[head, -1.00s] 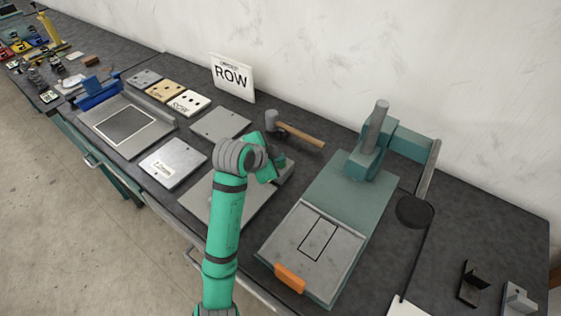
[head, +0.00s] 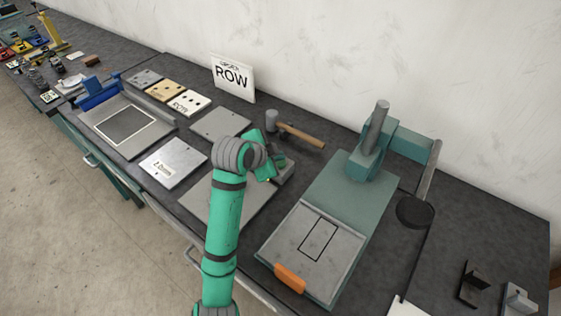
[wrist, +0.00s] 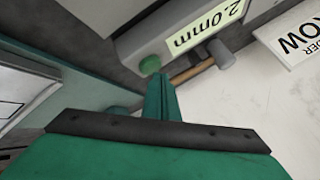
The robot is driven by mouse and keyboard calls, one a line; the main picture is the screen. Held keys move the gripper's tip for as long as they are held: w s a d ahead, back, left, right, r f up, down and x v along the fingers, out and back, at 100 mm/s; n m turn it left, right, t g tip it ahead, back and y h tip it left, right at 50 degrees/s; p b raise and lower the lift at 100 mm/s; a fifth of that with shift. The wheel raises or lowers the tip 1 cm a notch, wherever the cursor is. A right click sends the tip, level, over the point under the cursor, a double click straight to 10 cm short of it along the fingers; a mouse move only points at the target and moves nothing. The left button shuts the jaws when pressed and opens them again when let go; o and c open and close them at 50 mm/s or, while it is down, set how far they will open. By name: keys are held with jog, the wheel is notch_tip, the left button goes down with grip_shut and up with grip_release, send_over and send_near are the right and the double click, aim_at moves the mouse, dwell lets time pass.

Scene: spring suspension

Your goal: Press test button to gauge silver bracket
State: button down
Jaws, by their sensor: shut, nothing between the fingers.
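My gripper (wrist: 160,98) is shut and empty. In the wrist view its fingertips are just below a round green button (wrist: 150,65) on a grey gauge block. The block has a pale display reading "2.0mm" (wrist: 207,28). I cannot tell whether the fingertips touch the button. In the head view my wrist and gripper (head: 277,163) are over the grey gauge station (head: 285,180), which they partly hide. A light grey bracket (head: 518,298) stands at the right end of the bench. No bracket is clearly visible at the gauge.
A hammer (head: 300,136) lies behind my gripper. A green press (head: 345,190) with an orange handle stands to its right. A silver plate (head: 173,163) and a blue-ended fixture (head: 150,138) lie to the left. A "ROW" sign (head: 232,78) stands by the wall. A black bracket (head: 470,285) stands at right.

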aim_at(278, 164)
jog(key=shift+r, duration=0.35)
jog(key=shift+r, duration=2.5)
